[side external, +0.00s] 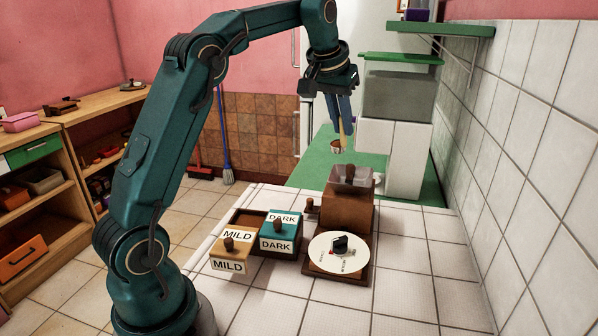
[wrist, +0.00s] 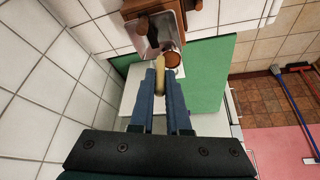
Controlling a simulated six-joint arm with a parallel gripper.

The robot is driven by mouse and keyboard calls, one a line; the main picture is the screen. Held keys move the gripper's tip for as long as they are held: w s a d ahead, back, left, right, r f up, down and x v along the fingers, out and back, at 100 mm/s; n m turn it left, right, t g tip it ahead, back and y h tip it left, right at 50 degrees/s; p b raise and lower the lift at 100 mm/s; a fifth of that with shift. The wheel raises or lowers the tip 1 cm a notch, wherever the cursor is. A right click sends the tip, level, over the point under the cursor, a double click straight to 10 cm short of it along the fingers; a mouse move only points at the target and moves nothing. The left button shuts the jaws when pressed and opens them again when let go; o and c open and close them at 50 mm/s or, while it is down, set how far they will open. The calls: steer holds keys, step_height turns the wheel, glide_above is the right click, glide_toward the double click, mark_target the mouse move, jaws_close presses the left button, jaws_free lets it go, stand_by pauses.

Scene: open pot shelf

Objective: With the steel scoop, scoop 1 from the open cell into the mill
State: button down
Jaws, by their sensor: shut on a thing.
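My gripper (side external: 343,128) is shut on the light handle of the steel scoop (side external: 338,147), held in the air above the mill (side external: 347,210). In the wrist view the scoop's handle (wrist: 160,75) is between the fingers, and a round reddish-brown area fills its bowl (wrist: 173,59). The hopper also shows in the side view (side external: 352,177), below the scoop. The dark wooden box has an open cell (side external: 247,217) beside the teal DARK lid (side external: 280,231). The yellow MILD lid (side external: 231,252) is at the front left.
A white dial (side external: 325,252) with a black knob sits in front of the mill. A tiled wall (side external: 520,140) rises on the right, with a green shelf (side external: 425,29) above. The white counter is clear at front right.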

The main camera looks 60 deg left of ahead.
steer(key=shift+m+t, duration=0.6)
steer(key=shift+m, duration=0.3)
steer(key=w+d, duration=0.1)
steer(key=w+d+r, duration=0.1)
steer(key=w+d, duration=0.2)
steer(key=shift+r, duration=0.25)
steer(key=shift+s+f+t, duration=0.15)
steer(key=shift+t, duration=0.15)
steer(key=s+d+f+t+y, duration=0.1)
steer(key=s+f+t+y, duration=0.1)
steer(key=s+f+t, duration=0.2)
steer(key=f+t, duration=0.2)
steer(key=t, duration=0.2)
steer(key=shift+d+r+t, duration=0.1)
steer(key=shift+t, duration=0.2)
stand_by(0.7)
